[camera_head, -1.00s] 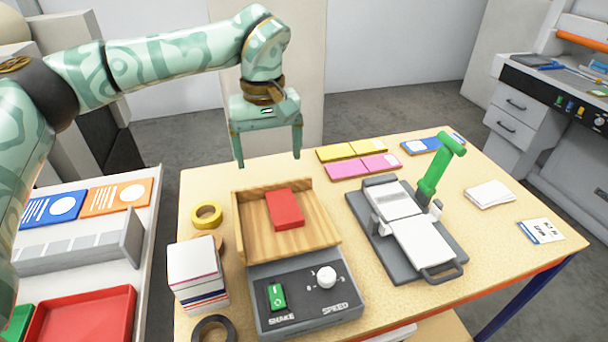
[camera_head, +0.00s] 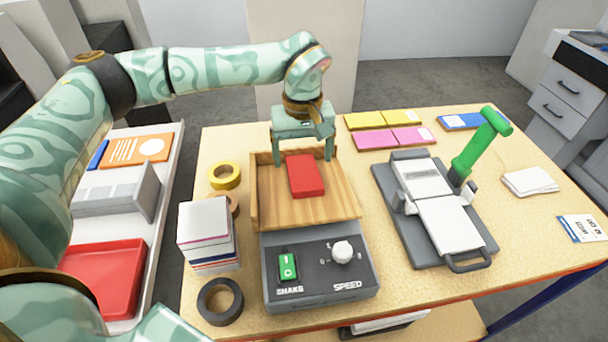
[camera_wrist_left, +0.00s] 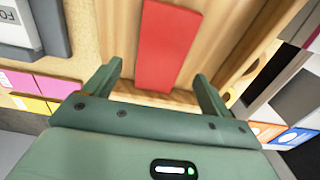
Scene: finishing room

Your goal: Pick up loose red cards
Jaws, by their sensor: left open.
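The loose red cards (camera_head: 306,175) lie as a small red block on the wooden tray (camera_head: 270,212) of the jogger machine. They also show in the left wrist view (camera_wrist_left: 168,45), ahead of my fingers. My left gripper (camera_head: 303,158) is open and empty at the far edge of the tray. In the left wrist view its two fingers (camera_wrist_left: 158,80) point toward the tray, one to each side of the red cards' line. The cards appear apart from both fingers. My right gripper is not in view; a mint arm part shows at the bottom left.
The machine's control panel (camera_head: 318,277) has a green switch and a white knob. A stack of paper (camera_head: 207,236) and tape rolls (camera_head: 225,176) stand left of it. A green-handled press (camera_head: 435,210) stands right. Yellow and pink pads (camera_head: 394,137) lie behind. A red tray (camera_head: 105,278) is at left.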

